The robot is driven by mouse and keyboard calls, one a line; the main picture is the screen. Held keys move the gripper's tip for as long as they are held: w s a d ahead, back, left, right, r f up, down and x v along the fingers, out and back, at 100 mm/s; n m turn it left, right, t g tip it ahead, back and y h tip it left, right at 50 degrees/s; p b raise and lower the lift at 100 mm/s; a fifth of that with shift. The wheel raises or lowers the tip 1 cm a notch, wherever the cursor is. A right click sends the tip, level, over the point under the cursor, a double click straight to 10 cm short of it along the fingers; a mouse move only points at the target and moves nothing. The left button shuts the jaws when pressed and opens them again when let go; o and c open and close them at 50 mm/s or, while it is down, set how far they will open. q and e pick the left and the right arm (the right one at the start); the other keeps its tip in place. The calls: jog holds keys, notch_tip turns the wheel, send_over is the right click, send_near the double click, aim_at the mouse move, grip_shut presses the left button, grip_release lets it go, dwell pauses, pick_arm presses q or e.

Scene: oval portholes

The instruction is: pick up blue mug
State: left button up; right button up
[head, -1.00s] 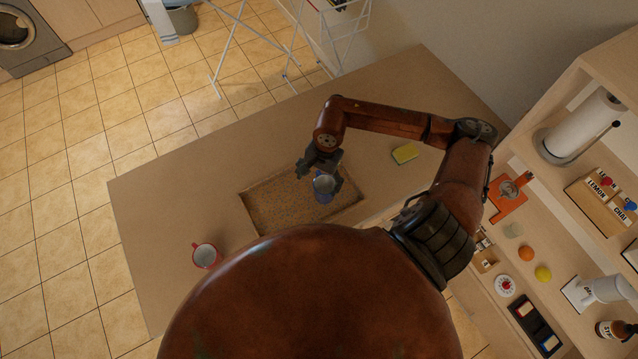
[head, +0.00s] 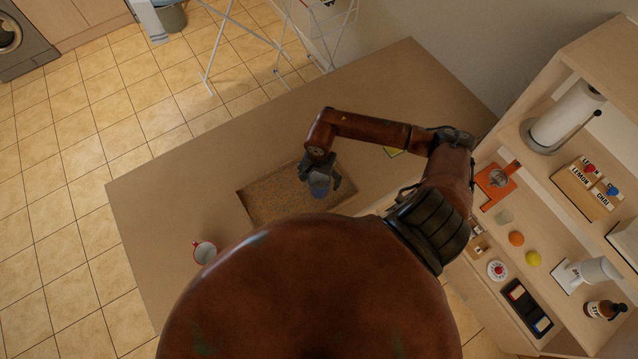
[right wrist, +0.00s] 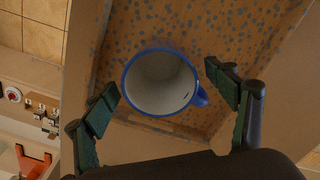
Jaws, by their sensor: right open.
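The blue mug (head: 318,186) stands upright in the speckled brown tray (head: 262,210) on the table. In the right wrist view the mug (right wrist: 160,83) shows from above, with a white inside and its blue handle on the right. My right gripper (head: 321,176) is over the mug. In the right wrist view its open fingers (right wrist: 168,95) lie on either side of the mug, the right finger close by the handle. I cannot tell whether they touch it. My left gripper is out of view.
A red and white mug (head: 204,252) stands on the table left of the tray. A yellow sponge (head: 393,152) is partly hidden behind my right arm. A shelf at right holds a paper towel roll (head: 567,118), an orange (head: 516,239) and a lemon (head: 533,258). The table's left part is clear.

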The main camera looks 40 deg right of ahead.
jog(key=c, duration=1.5)
jog(key=shift+r, duration=0.1)
jog(key=shift+c, duration=0.2)
